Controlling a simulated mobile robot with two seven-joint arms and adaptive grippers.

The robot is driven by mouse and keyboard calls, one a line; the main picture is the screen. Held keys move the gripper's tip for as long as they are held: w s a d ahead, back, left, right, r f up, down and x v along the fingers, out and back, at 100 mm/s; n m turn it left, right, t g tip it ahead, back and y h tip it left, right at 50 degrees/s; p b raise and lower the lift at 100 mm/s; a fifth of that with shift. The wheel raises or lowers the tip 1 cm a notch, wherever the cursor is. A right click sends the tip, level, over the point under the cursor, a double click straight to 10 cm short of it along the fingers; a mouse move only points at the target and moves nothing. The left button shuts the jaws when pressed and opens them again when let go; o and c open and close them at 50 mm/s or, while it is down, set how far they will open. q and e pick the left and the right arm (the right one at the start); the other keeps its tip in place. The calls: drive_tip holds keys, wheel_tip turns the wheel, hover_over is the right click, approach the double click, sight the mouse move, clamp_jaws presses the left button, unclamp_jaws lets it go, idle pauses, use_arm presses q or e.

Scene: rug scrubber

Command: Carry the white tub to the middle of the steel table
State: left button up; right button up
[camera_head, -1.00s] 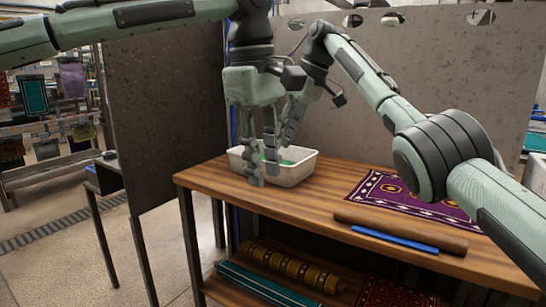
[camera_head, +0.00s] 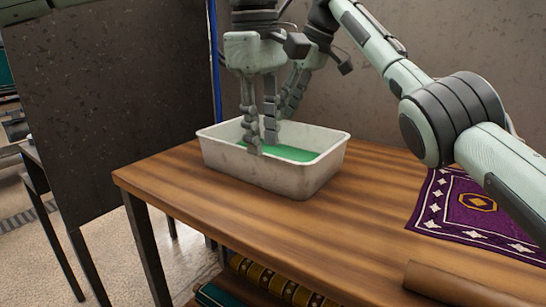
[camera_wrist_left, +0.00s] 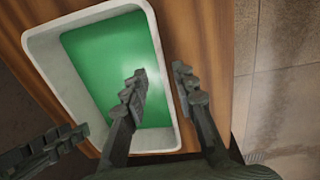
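The white tub (camera_head: 265,175), with a green inside, stands upright on a wooden table in the head view. It also shows in the left wrist view (camera_wrist_left: 45,55). I cannot identify the steel table.
The wooden table (camera_head: 190,195) is clear around the tub. A purple patterned rug (camera_head: 465,205) and a brown roll (camera_head: 455,285) lie at the right. Rolled rugs (camera_head: 275,285) are on a lower shelf. A dark panel (camera_head: 110,100) stands at the left.

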sight(269, 146)
use_arm(q)
drive_tip(key=shift+s+r, duration=0.1)
drive_tip(key=shift+s, duration=0.1)
use_arm(e)
drive_tip(key=shift+s, duration=0.2)
